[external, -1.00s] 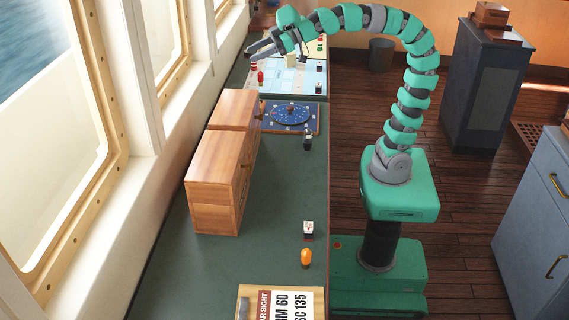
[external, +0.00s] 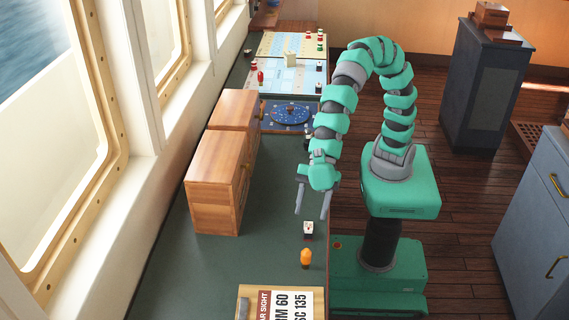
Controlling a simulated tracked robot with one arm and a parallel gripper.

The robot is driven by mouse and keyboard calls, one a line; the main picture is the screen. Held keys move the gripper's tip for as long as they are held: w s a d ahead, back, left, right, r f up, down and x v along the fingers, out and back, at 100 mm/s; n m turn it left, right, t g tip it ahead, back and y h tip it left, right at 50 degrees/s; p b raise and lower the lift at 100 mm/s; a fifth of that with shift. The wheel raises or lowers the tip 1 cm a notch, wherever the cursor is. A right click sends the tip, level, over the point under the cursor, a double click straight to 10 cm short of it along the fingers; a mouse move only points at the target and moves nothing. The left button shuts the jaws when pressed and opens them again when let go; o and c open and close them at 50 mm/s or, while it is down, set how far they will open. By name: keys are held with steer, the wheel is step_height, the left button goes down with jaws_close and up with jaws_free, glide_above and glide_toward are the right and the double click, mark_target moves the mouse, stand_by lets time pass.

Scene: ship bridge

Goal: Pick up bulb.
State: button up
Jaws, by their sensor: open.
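An orange bulb (external: 306,257) stands on the dark green counter (external: 255,255), near its right edge. My gripper (external: 311,214) is open and empty, with its two grey fingers pointing down. It is above and beyond the bulb in the external view, apart from it. The exact height of the fingers over the counter is hard to tell.
A wooden cabinet (external: 215,180) stands left on the counter by the windows. A board with large print (external: 282,303) lies in front of the bulb. A blue dial panel (external: 290,113) and game-like boards (external: 288,75) lie farther back. The counter between cabinet and bulb is clear.

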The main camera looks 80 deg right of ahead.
glide_toward(305, 264)
steer(key=a, duration=0.1)
steer(key=w+a+f, duration=0.1)
steer(key=a+b, duration=0.1)
steer(key=shift+w+a+f, duration=0.1)
steer(key=shift+w+f, duration=0.2)
steer(key=shift+f, duration=0.1)
steer(key=x, duration=0.4)
steer(key=shift+s+a+f+b, duration=0.1)
steer(key=shift+s+f+b, duration=0.2)
steer(key=shift+s+b, duration=0.1)
steer(key=shift+w+a+f, duration=0.15)
steer(key=shift+a+f, duration=0.05)
steer(key=shift+a, duration=0.1)
steer(key=shift+c, duration=0.3)
steer(key=c, duration=1)
